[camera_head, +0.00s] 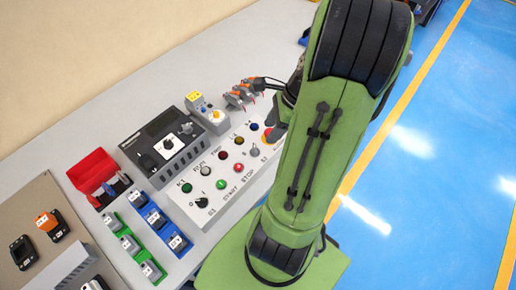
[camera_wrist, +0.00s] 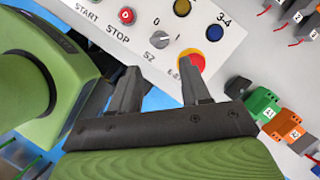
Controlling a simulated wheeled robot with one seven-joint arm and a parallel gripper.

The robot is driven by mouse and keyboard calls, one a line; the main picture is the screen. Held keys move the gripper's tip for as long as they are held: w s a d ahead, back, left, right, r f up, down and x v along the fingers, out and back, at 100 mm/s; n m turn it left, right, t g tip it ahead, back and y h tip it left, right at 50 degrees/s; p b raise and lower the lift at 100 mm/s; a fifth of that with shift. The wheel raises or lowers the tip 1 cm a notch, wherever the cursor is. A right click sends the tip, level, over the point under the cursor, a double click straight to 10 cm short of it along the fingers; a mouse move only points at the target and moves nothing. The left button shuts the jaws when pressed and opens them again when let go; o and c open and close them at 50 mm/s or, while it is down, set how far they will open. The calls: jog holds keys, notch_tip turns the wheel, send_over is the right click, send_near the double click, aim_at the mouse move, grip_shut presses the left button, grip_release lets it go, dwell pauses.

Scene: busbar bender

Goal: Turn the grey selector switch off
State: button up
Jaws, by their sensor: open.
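The grey selector switch (camera_wrist: 162,39) is a round knob on the white control panel, above the S2 label in the wrist view. Its 0 mark stands just above it; which way its pointer is set is too small to tell. It also shows as a small grey knob in the head view (camera_head: 254,150), left of my arm. My gripper (camera_wrist: 162,76) is open and empty. Its two dark fingers are apart, with the switch showing beyond the gap between their tips. I see no contact with the knob.
A red-and-yellow emergency stop (camera_wrist: 191,61) is close to the right fingertip, partly hidden. The red STOP button (camera_wrist: 127,15) is left of the switch. A black selector (camera_head: 202,202) sits at the panel's near end. Green and orange terminal blocks (camera_wrist: 264,103) lie right of my gripper.

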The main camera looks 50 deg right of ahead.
aim_at(255, 150)
jog(key=b+x, duration=0.2)
jog(key=x, duration=0.6)
jog(key=shift+f+b, duration=0.4)
jog(key=c, duration=0.8)
jog(key=shift+o, duration=0.2)
